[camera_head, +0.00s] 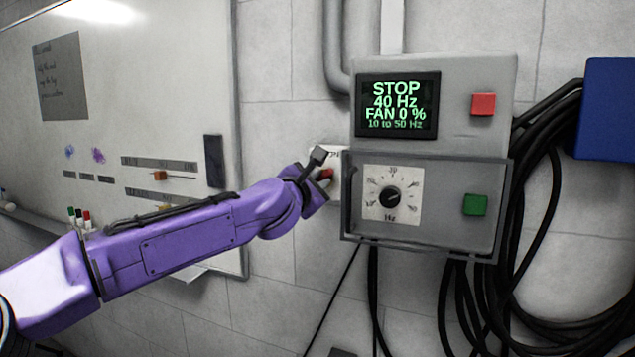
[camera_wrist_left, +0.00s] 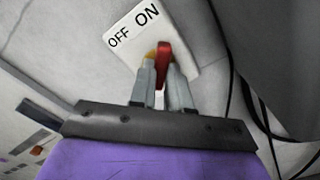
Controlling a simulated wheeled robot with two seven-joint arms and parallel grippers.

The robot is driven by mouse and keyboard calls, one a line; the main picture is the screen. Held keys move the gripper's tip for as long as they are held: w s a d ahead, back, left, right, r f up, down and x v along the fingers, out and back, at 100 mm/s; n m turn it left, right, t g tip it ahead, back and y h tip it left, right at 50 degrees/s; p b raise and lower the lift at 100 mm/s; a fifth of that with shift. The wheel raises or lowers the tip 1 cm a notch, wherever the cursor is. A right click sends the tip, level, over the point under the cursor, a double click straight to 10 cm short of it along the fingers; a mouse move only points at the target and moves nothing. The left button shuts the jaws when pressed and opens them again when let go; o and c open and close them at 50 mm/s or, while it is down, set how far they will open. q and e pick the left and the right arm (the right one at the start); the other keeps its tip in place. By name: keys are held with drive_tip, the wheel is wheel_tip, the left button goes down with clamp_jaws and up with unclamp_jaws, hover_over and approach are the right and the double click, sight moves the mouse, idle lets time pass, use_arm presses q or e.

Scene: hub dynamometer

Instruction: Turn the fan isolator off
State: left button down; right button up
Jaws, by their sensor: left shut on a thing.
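The fan isolator (camera_head: 336,187) is a white plate on the wall just left of the grey control box. In the left wrist view the isolator plate (camera_wrist_left: 190,45) carries the words OFF and ON along its upper edge, OFF at the left. Its red handle (camera_wrist_left: 164,58) stands between my left gripper's fingers, with a bit of yellow beside it. My left gripper (camera_wrist_left: 160,72) is shut on the red handle. In the head view the handle (camera_head: 325,174) shows only in part behind my left gripper (camera_head: 319,181). I cannot tell exactly which word the handle points to. My right gripper is out of view.
The control box (camera_head: 490,147) has a display (camera_head: 397,105) reading STOP, 40 Hz, FAN 0 %. Black cables (camera_head: 545,150) hang at the right; a whiteboard (camera_head: 130,70) is left.

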use_arm(q)
drive_tip(key=n+b, duration=0.4)
drive_tip(key=n, duration=0.4)
drive_tip(key=shift+a+f, duration=0.15)
drive_tip(key=n+b, duration=0.3)
drive_tip(key=n, duration=0.2)
drive_tip(key=shift+w+a+n, duration=0.1)
drive_tip(key=shift+n, duration=0.3)
drive_tip(key=shift+a+n+b, duration=0.1)
drive_tip(key=shift+n+b, duration=1.05)
drive_tip(key=shift+n, duration=0.85)
